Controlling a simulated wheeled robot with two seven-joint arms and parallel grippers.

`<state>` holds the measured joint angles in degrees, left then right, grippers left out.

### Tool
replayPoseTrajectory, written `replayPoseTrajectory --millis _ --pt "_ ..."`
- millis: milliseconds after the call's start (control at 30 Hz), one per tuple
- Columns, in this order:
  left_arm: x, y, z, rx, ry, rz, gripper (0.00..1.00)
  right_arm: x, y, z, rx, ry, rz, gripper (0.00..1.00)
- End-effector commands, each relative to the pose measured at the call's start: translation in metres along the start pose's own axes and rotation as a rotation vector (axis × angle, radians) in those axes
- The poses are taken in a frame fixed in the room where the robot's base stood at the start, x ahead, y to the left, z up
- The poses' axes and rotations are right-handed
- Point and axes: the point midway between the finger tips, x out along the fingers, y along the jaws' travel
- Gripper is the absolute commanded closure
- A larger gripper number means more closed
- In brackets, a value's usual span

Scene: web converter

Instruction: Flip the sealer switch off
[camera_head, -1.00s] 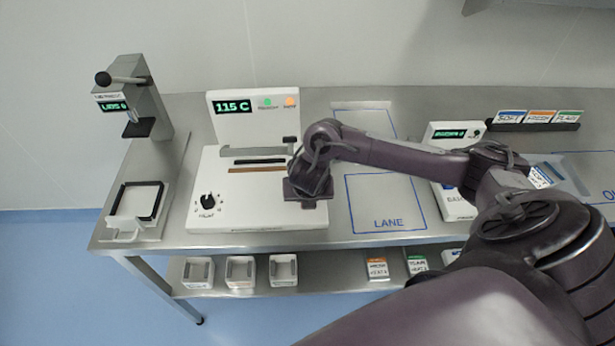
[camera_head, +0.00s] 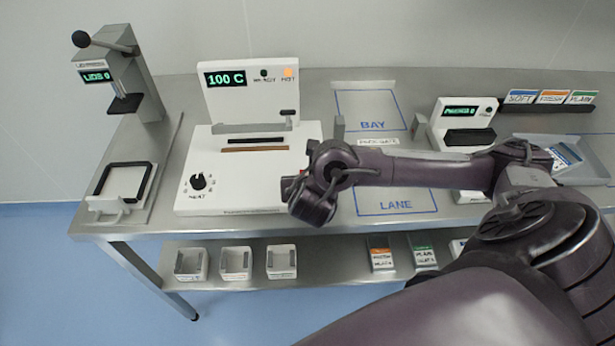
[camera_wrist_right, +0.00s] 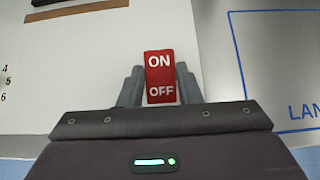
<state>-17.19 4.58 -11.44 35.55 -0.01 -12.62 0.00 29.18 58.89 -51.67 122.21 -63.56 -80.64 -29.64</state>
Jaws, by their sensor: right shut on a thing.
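The white sealer (camera_head: 235,185) stands on the steel table with a display reading 100 C. Its READY lamp (camera_head: 264,74) is dark and its HOT lamp (camera_head: 288,73) glows orange. The red sealer switch (camera_wrist_right: 160,72), marked ON above OFF, shows in the right wrist view at the sealer's right edge. My right gripper (camera_wrist_right: 160,92) is shut on the switch, with a grey finger on each side. In the head view my right gripper (camera_head: 290,187) is at the sealer's front right, and my wrist hides most of the switch. I cannot tell which half is pressed. My left gripper is not in view.
A HEAT knob (camera_head: 198,182) sits on the sealer's front left. A lever press (camera_head: 125,75) stands at the left, behind a black frame (camera_head: 125,182). The marked BAY (camera_head: 370,110) and LANE (camera_head: 397,206) areas lie to the right. Small containers (camera_head: 235,263) stand on the lower shelf.

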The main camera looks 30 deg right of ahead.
Motion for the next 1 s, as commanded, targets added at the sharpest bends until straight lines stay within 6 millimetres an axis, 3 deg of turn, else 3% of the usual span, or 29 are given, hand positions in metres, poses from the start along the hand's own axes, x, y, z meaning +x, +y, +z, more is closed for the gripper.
replayPoseTrajectory --millis 200,233,367,733,1000 --pt "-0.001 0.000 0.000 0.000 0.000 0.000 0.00 0.000 0.000 0.000 0.000 0.002 0.000 0.92" --pt "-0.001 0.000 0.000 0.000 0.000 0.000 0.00 0.000 0.000 0.000 0.000 0.002 0.000 0.65" --pt "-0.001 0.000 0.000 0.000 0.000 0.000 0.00 0.000 0.000 0.000 0.000 0.003 0.000 0.48" --pt "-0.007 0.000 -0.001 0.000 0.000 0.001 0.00 -0.006 0.000 0.001 -0.001 0.004 0.000 0.47" --pt "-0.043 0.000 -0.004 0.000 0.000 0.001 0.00 -0.049 0.001 0.003 -0.001 0.008 0.002 0.47"
